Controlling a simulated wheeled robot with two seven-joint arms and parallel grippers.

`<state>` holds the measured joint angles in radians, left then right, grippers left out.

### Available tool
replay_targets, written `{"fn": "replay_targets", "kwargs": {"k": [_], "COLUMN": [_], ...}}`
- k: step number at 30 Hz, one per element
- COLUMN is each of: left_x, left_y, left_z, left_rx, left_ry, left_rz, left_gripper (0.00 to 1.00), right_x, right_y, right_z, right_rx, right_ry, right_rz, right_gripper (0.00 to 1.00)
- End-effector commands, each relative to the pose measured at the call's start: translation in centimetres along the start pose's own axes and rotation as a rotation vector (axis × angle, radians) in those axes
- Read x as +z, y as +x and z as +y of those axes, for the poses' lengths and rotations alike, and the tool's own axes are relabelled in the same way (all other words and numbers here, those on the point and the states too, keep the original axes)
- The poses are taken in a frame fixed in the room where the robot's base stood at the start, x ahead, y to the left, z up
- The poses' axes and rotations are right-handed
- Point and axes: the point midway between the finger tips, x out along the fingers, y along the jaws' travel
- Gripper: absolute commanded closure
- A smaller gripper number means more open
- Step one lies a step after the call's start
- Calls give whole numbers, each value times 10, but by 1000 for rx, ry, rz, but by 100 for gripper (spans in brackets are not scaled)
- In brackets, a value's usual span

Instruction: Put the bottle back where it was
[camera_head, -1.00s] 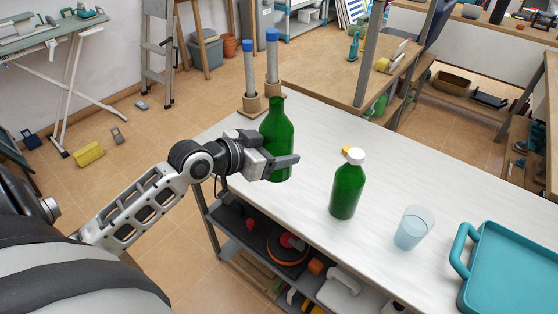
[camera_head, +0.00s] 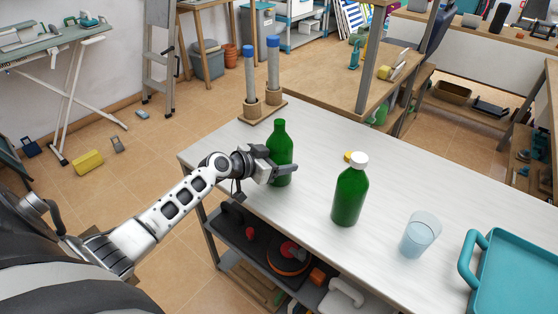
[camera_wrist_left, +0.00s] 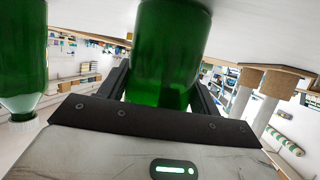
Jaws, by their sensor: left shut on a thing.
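My left gripper (camera_head: 277,169) is shut on an uncapped green bottle (camera_head: 280,143), near the left end of the white table (camera_head: 320,140). The bottle is upright, its lower part between the fingers. Its base is near the tabletop; I cannot tell whether it touches. In the left wrist view this green bottle (camera_wrist_left: 168,50) fills the space between the fingers. A second green bottle with a white cap (camera_head: 349,195) stands on the table to the right; it also shows at the left of the wrist view (camera_wrist_left: 22,60). My right gripper is not in view.
A wooden stand with two blue-topped posts (camera_head: 262,108) is behind the held bottle at the table's far left corner. A small yellow item (camera_head: 348,156) lies behind the capped bottle. A glass of water (camera_head: 419,236) and a teal tray (camera_head: 520,270) are to the right.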

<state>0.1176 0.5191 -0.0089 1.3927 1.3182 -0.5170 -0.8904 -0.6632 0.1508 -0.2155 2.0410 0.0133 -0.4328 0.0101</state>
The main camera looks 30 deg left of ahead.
Motion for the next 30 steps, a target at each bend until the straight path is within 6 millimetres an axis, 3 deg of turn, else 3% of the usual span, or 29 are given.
{"fn": "replay_targets", "kwargs": {"k": [9,10,12,23,30], "left_x": [2,2,1,-2,2], "left_y": [1,1,1,-2,-44], "left_z": [-1,0,0,0,0], "left_rx": [-1,0,0,-1,-1], "left_ry": [1,1,1,0,4], "left_rz": [3,1,1,0,-4], "left_gripper": [72,31,15,15,15], "right_x": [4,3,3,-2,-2], "right_y": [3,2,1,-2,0], "right_z": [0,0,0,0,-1], "right_rx": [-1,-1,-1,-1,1], "right_ry": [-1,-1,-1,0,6], "right_rz": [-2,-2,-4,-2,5], "right_gripper": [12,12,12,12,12]}}
